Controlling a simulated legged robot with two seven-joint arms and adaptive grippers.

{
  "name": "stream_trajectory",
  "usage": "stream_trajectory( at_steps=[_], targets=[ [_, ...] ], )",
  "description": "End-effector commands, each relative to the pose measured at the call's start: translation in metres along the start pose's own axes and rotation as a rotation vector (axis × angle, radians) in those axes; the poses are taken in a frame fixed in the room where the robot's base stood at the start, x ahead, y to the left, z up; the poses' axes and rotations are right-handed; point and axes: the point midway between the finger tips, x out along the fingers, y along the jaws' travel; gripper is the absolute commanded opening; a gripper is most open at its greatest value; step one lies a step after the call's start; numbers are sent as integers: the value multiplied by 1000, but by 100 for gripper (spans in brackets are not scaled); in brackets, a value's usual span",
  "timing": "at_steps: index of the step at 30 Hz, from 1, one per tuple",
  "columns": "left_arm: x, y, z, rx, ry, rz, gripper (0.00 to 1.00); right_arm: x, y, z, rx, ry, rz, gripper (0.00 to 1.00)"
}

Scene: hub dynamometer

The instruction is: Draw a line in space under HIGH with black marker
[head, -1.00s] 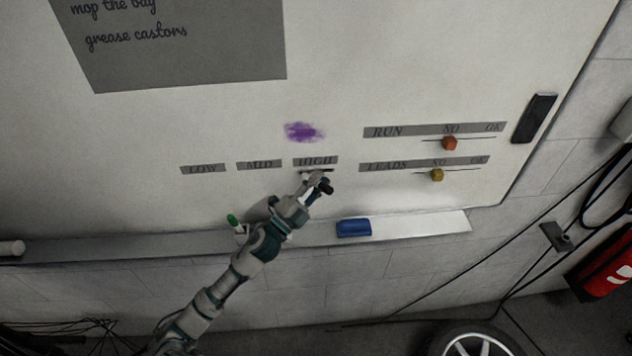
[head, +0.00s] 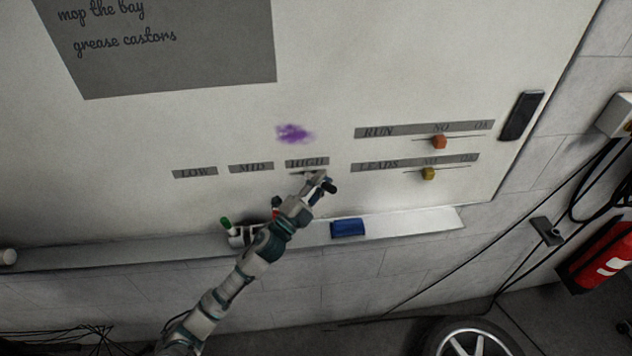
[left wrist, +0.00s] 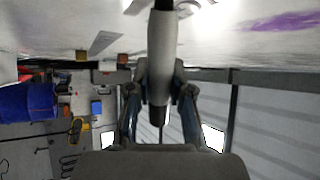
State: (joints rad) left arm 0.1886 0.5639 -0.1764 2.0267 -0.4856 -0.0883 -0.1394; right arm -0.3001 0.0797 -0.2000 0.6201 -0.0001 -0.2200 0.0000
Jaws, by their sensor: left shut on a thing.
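The HIGH label (head: 307,163) is a grey strip on the whiteboard (head: 200,120), right of MID and LOW. A short thin dark line shows just under it, partly hidden by my gripper and marker. My left gripper (head: 316,182) is below the label, slightly to its right, shut on the black marker (left wrist: 160,55). In the left wrist view the marker has a white barrel and a black end pointing up at the board; whether its tip touches cannot be told. Its other black end shows in the head view (head: 330,188). My right gripper is out of view.
A purple smudge (head: 294,134) is above HIGH. Orange (head: 440,142) and yellow (head: 429,174) sliders sit on lines at the right. The tray (head: 400,226) below holds a blue eraser (head: 348,228), a green-tipped marker (head: 226,223) and something red (head: 275,203) beside my arm.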

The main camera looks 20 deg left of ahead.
Motion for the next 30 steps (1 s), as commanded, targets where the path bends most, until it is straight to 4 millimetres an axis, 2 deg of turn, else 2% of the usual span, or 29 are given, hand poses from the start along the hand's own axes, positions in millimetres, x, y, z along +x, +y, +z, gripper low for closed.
stream_trajectory(
  at_steps=[30],
  targets=[
    [12,9,-10,0,-1,-1,0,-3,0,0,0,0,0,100]
  ],
)
